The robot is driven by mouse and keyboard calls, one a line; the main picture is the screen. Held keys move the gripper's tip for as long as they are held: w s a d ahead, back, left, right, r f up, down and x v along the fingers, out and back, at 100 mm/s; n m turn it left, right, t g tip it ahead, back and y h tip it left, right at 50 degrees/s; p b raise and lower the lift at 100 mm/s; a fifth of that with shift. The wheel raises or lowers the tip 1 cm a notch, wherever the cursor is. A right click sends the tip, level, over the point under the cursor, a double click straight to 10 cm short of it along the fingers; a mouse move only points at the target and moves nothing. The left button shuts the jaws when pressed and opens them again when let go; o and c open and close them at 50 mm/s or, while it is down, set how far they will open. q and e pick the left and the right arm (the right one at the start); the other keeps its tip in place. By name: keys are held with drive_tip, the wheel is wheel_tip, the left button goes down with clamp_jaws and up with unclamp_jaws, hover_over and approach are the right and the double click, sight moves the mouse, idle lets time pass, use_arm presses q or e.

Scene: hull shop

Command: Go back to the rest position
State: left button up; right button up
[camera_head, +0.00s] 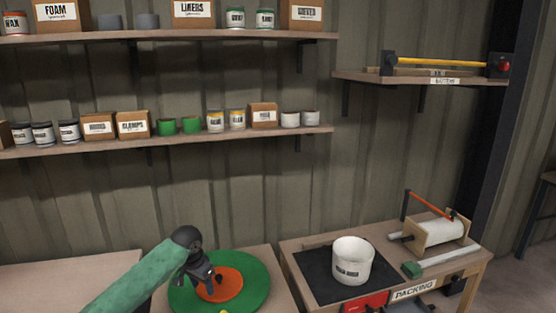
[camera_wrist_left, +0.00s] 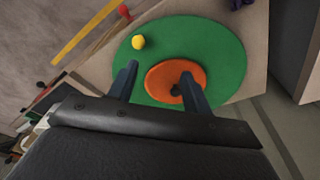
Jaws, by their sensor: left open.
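My left gripper (camera_head: 208,284) is over the green round mat (camera_head: 255,288), above the orange disc (camera_head: 231,283). In the left wrist view the left gripper (camera_wrist_left: 158,82) has its two fingers apart. The orange disc (camera_wrist_left: 161,72) shows between and beyond them, on the green mat (camera_wrist_left: 210,47). A small dark round spot or knob lies on the disc by the right finger. A yellow ball-like knob (camera_wrist_left: 138,43) is on the mat. My right gripper is in neither view.
A packing table (camera_head: 300,245) at right holds a white tub (camera_head: 352,262) on a dark mat and a roll dispenser (camera_head: 437,232). Two wall shelves (camera_head: 200,142) carry several tins and boxes. A small shelf (camera_head: 430,78) holds a yellow bar. The bench left of my arm looks clear.

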use_arm(q)
drive_tip(key=s+d+f+n, duration=0.1)
drive_tip(key=s+d+f, duration=0.2)
drive_tip(key=s+f, duration=0.5)
drive_tip(key=s+d+f+h, duration=0.15)
drive_tip(key=s+f, duration=0.25)
drive_tip(key=f, duration=0.7)
drive_tip(key=s+d+f+n, duration=0.1)
drive_tip(key=s+d+f, duration=0.35)
drive_tip(key=f, duration=0.55)
drive_tip(key=s+f, duration=0.5)
drive_tip(key=s, duration=0.5)
drive_tip(key=s+a+f+n+y, duration=0.1)
drive_tip(key=s+f, duration=0.5)
drive_tip(key=s, duration=0.5)
drive_tip(key=s+a+f, duration=0.1)
drive_tip(key=s+f, duration=0.5)
drive_tip(key=s, duration=0.5)
drive_tip(key=shift+n, duration=0.4)
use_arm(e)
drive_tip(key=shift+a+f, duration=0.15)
use_arm(q)
drive_tip(key=shift+w+d+y, duration=0.1)
drive_tip(key=shift+y, duration=0.15)
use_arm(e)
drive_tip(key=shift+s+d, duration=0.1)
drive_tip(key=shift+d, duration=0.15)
